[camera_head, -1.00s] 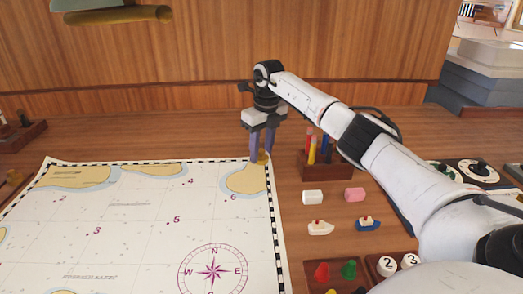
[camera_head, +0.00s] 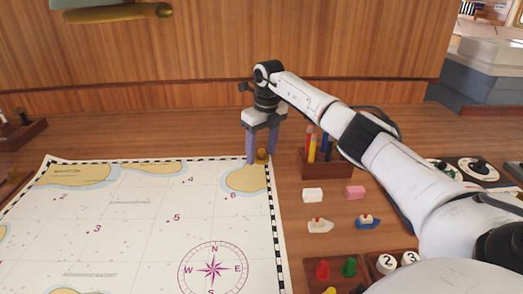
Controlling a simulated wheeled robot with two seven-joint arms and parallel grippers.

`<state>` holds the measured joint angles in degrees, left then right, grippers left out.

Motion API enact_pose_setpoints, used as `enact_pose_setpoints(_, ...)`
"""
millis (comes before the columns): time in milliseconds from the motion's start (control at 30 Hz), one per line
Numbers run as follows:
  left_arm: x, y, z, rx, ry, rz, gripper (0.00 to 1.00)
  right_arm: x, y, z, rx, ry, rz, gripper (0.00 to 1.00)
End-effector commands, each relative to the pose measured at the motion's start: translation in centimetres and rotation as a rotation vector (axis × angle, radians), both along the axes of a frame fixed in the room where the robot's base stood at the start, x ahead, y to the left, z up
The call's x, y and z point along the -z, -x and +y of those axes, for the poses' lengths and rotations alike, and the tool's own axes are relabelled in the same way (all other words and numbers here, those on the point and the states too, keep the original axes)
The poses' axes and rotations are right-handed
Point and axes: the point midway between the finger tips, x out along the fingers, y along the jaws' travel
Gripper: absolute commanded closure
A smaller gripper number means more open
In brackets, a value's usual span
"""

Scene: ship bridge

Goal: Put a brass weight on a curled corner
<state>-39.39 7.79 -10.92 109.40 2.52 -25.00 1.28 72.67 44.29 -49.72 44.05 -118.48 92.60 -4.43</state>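The chart (camera_head: 140,225) lies on the wooden desk with a black-and-white border. Its far left corner (camera_head: 50,160) looks slightly raised. A small brass weight (camera_head: 262,155) stands at the chart's far right corner. My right gripper (camera_head: 262,160) reaches down there from above, its two purple fingers on either side of the weight. The fingers are apart, with gaps visible beside the weight, so it looks open around it. Whether a finger still touches the weight is hard to tell. My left gripper is out of view.
Right of the chart are a pen holder (camera_head: 326,164), a white block (camera_head: 312,195), a pink block (camera_head: 355,192), two toy boats (camera_head: 320,226) and a tray of pegs (camera_head: 315,278). A wooden panel (camera_head: 220,100) rises behind the desk.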

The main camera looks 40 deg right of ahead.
Motion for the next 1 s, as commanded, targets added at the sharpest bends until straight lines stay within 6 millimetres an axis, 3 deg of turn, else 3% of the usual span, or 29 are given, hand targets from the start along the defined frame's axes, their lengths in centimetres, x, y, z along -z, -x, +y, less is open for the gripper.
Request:
enact_pose_setpoints(267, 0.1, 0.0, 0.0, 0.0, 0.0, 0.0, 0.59, -0.4, 0.0, 0.0, 0.0, 0.0, -0.001, 0.45)
enact_pose_setpoints(733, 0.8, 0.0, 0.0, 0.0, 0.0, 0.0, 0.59, -8.6, 1.0, 0.0, 0.001, 0.0, -0.003, 0.45)
enact_pose_setpoints(1000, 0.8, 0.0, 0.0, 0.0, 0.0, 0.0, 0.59, -10.2, 1.2, 0.1, 0.0, 0.0, 0.0, 0.45)
